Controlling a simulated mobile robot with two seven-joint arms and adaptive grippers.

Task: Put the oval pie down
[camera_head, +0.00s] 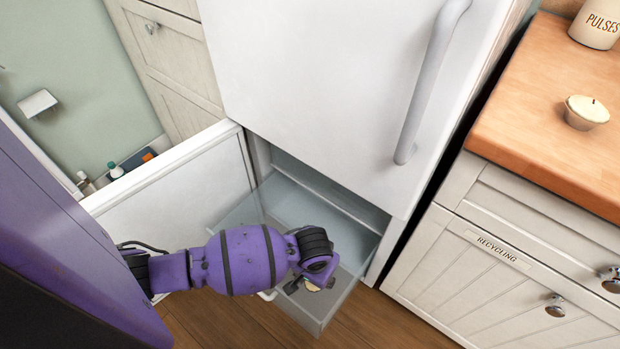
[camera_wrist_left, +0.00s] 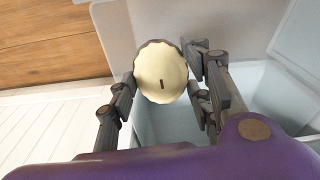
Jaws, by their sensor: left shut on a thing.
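The oval pie (camera_wrist_left: 161,75), cream-topped with a small dark slit and a fluted edge, is between the fingers of my left gripper (camera_wrist_left: 163,92) in the wrist view. The fingers press on its two sides. In the head view my left gripper (camera_head: 312,286) is over the front part of a pulled-out clear drawer (camera_head: 341,262) low in the white fridge-freezer. Only a small bit of the pie shows there, the rest hidden by my wrist. I cannot tell how far the pie is above the drawer floor. My right gripper is not in view.
The lower freezer door (camera_head: 180,187) stands open left of the drawer; the white upper door (camera_head: 330,90) is closed above. A similar small pie (camera_head: 586,112) and a PULSES jar (camera_head: 597,24) stand on the wooden worktop (camera_head: 545,125). The drawer's back part looks empty.

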